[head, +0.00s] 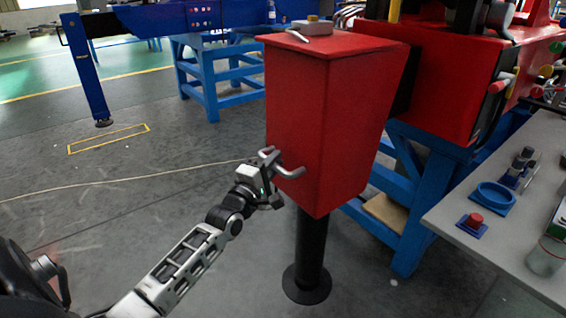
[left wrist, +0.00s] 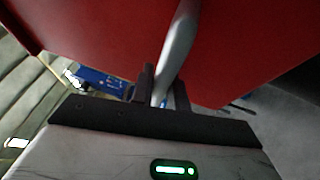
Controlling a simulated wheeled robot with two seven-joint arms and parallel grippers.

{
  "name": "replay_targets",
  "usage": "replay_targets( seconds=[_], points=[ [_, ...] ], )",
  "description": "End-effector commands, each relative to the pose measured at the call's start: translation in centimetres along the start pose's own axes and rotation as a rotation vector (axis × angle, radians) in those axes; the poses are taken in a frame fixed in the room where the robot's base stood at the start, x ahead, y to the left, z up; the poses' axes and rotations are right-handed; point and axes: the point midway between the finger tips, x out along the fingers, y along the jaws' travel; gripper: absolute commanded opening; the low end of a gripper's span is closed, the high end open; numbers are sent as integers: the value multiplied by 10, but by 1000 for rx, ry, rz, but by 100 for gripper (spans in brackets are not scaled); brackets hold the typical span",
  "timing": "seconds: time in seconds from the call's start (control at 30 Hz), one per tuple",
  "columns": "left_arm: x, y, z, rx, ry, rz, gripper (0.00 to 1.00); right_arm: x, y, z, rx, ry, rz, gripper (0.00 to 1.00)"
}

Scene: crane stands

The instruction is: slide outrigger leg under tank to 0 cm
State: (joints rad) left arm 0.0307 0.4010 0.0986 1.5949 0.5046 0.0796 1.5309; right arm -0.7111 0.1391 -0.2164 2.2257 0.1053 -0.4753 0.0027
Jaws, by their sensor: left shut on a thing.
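The outrigger leg is a red tapered box (head: 312,125) on a black post with a round foot (head: 309,280) that stands at floor level. A grey bar handle (head: 289,172) sticks out of the box's near face. My left gripper (head: 268,172) is at this handle. In the left wrist view the two dark fingers of the left gripper (left wrist: 160,88) are shut on the handle (left wrist: 178,45), with the red box (left wrist: 100,35) filling the view behind. I cannot make out a tank by name. My right gripper is not in view.
A grey table (head: 500,240) with a red button (head: 474,220) and a blue ring (head: 495,197) stands at the right. Blue trestles (head: 213,85) and a blue leg (head: 85,70) stand behind. The floor at the left is clear around a yellow floor marking (head: 110,138).

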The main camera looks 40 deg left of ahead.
Motion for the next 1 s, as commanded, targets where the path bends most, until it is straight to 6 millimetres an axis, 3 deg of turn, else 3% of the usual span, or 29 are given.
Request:
replay_targets(
  seconds=[0.13,0.17,0.23,0.53,0.67,1.0],
  points=[
    [0,1,3,-1,-5,3,0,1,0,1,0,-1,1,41],
    [0,1,3,-1,-5,2,19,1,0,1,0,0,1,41],
    [0,1,3,-1,-5,3,38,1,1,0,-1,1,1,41],
    [-1,0,2,-1,-4,1,38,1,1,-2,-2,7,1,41],
    [-11,-1,3,-2,-5,-1,38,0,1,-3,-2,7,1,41],
    [-88,-1,2,-2,-5,-4,38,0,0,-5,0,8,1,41]
  ],
)
